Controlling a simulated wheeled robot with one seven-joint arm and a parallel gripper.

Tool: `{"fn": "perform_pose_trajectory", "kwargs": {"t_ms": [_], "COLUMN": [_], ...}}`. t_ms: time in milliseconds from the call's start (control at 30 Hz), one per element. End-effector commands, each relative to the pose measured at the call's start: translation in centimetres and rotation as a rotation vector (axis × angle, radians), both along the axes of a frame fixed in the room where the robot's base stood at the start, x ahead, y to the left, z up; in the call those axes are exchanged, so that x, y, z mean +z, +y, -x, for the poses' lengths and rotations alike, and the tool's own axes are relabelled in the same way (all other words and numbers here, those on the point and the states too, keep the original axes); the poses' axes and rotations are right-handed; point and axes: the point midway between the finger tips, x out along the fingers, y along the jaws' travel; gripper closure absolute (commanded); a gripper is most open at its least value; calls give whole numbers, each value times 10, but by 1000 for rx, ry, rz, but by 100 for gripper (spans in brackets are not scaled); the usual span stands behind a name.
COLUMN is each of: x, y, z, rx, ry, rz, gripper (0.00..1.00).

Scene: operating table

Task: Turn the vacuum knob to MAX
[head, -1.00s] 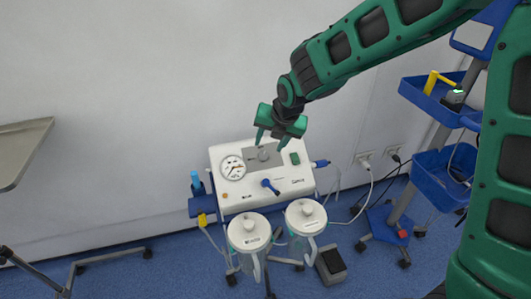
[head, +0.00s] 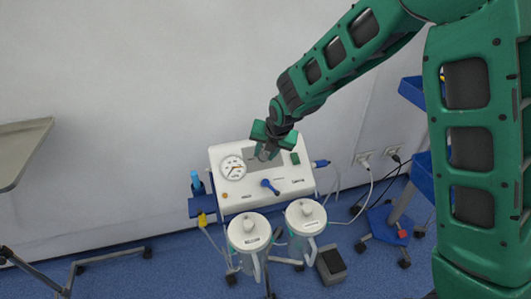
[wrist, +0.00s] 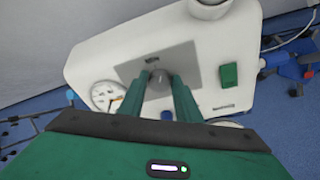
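The suction unit (head: 240,198) is a white box with a dial gauge (head: 233,167) at its left. A round grey vacuum knob (wrist: 158,80) sits on a grey plate (wrist: 193,72) in the wrist view, in the upper middle of the panel. My gripper (head: 267,154) is at that plate in the head view and covers much of the knob. In the wrist view my gripper (wrist: 158,83) is open, with one green finger on each side of the knob. I cannot tell whether the fingers touch it. The knob's markings are too small to read.
A blue lever (head: 270,187) is below the plate and a green switch (head: 295,158) to its right. Two lidded jars (head: 249,232) (head: 305,217) hang in front. A blue bottle (head: 196,183) is at the left, and a wheeled stand (head: 388,223) at the right.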

Motion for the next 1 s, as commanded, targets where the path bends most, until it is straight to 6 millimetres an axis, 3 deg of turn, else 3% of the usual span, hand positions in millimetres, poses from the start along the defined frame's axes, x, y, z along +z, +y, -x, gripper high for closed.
{"fn": "perform_pose_trajectory", "kwargs": {"t_ms": [33, 100, 567, 1000], "x": [0, 0, 0, -1], "y": [0, 0, -2, -4], "z": [0, 0, 0, 1], "rx": [0, 0, -78, -383], "ry": [0, 0, 15, 76], "rz": [0, 0, -53, -263], "gripper": [83, 95, 95, 95]}}
